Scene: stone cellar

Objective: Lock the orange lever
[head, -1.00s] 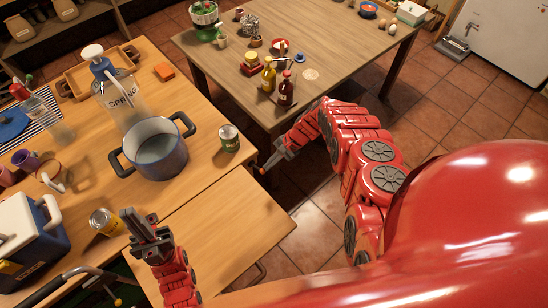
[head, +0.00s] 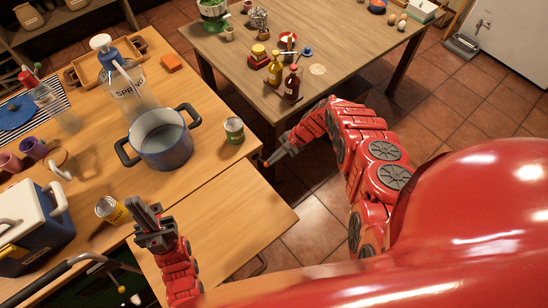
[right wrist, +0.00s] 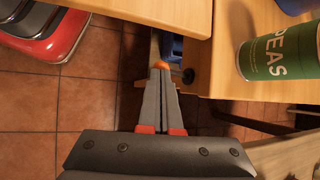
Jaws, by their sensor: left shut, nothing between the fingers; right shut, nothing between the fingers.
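A small rounded orange piece (right wrist: 160,65), which may be the tip of the orange lever, shows just beyond the right fingertips in the right wrist view. The fingers cover the rest of it, and I cannot tell whether they touch it. My left gripper (head: 147,209) is shut and empty over the table's near part, by the yellow can.
The wooden table (head: 205,160) has a near leaf (head: 222,222). On it stand a blue pot (head: 165,142), a green can (head: 234,130), a yellow can (head: 112,211) and a cooler (head: 38,235). A second table (head: 235,55) stands behind. Tiled floor lies between and to the right.

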